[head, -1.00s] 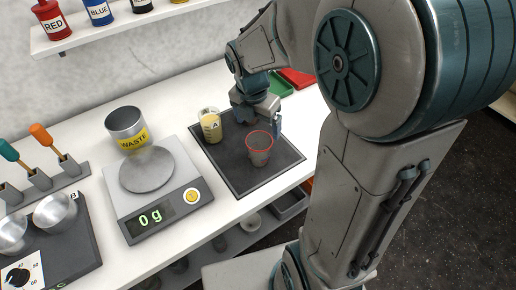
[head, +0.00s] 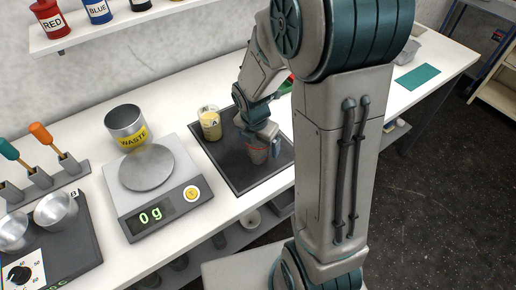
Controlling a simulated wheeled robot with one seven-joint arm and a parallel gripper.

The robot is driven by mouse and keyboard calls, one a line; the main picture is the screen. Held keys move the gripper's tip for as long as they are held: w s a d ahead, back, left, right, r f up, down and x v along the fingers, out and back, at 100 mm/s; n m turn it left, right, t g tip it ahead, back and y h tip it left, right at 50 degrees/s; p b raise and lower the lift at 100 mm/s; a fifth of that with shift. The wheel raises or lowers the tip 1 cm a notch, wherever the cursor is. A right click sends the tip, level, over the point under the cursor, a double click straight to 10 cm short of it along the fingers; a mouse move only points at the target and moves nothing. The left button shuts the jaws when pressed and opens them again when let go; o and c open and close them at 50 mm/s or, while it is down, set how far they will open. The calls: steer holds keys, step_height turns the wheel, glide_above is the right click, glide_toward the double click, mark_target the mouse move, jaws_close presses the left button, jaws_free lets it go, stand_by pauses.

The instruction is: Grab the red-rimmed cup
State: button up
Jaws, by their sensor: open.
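The red-rimmed cup (head: 257,155) is a clear tumbler standing on the right part of the dark tray (head: 233,172). My gripper (head: 265,144) is open, with its fingers down at the cup's rim. It hides much of the rim and the cup's upper part. I cannot tell whether the fingers are around the cup or only beside it, or whether they touch it.
A cup of yellow contents marked A (head: 210,124) stands on the same tray, left of my gripper. A scale (head: 157,186) reading 0 g and a WASTE pot (head: 125,122) stand further left. A shelf of paint bottles (head: 120,28) hangs behind.

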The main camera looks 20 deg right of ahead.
steer(key=shift+c, duration=0.2)
steer(key=c, duration=1)
steer(key=shift+r, duration=0.1)
